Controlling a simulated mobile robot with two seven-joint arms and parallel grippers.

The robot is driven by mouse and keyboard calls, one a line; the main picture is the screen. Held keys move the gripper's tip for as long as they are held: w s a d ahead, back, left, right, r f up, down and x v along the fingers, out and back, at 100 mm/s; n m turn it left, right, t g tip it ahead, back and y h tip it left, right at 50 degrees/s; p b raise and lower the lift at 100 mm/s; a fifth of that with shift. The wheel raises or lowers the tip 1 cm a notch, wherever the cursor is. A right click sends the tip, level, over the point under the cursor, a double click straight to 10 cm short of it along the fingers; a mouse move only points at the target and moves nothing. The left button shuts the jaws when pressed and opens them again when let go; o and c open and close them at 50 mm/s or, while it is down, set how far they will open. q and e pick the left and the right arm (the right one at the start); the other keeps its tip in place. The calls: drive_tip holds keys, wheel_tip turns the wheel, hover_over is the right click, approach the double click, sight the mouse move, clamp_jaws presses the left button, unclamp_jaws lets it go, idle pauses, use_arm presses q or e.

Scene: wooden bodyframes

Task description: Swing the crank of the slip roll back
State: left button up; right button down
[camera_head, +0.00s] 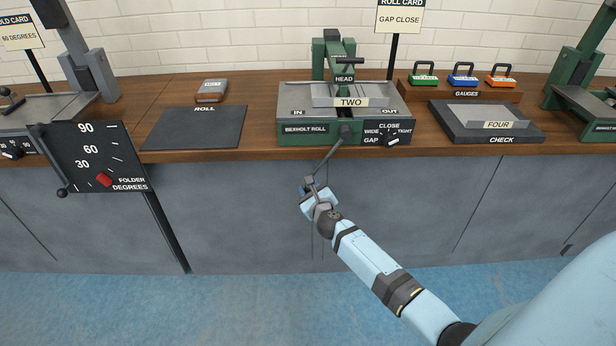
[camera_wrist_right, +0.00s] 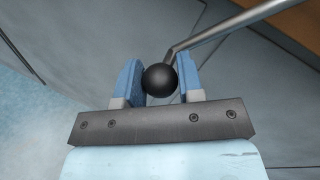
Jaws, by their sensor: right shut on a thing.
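The slip roll (camera_head: 298,128), green and grey and marked BEXHOLT ROLL, stands on the wooden bench. A sheet marked TWO (camera_head: 322,98) lies on its top between IN and OUT. Its crank (camera_head: 327,160) comes from a hub on the front face and slants down and slightly left, below the bench edge. My right gripper (camera_head: 308,186) is at the crank's low end. In the right wrist view its blue fingers are shut on the black ball knob (camera_wrist_right: 160,80), with the crank rod (camera_wrist_right: 215,32) running up to the right. My left gripper is not in view.
The gap dial (camera_head: 391,137) is right of the hub. Left are the ROLL pad (camera_head: 195,128) and the folder dial (camera_head: 92,158) with its lever. Right are the CHECK block (camera_head: 460,128) and gauges (camera_head: 463,76). Free room lies before the grey cabinet front (camera_head: 230,220).

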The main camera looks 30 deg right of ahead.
drive_tip(key=s+d+f+n+g+h+p, duration=0.1)
drive_tip(key=s+d+f+n+g+p, duration=0.2)
drive_tip(key=s+d+n+p, duration=0.55)
use_arm(q)
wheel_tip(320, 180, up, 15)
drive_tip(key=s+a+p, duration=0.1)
drive_tip(key=p, duration=1.4)
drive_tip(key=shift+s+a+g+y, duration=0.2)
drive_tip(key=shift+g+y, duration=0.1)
use_arm(e)
drive_tip(key=s+d+r+n+h, duration=0.1)
drive_tip(key=s+d+r+n, duration=0.1)
drive_tip(key=d, duration=0.4)
drive_tip(key=s+d+r+n+g+h, duration=0.1)
drive_tip(key=s+d+r+n+h, duration=0.1)
drive_tip(key=d+r, duration=0.2)
drive_tip(key=shift+s+d+r+g, duration=0.3)
drive_tip(key=shift+d+r, duration=0.1)
drive_tip(key=shift+d, duration=0.85)
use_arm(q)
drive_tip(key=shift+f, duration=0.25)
use_arm(e)
drive_tip(key=shift+w+d, duration=0.1)
drive_tip(key=c, duration=0.8)
unclamp_jaws()
drive_tip(key=shift+r, duration=0.1)
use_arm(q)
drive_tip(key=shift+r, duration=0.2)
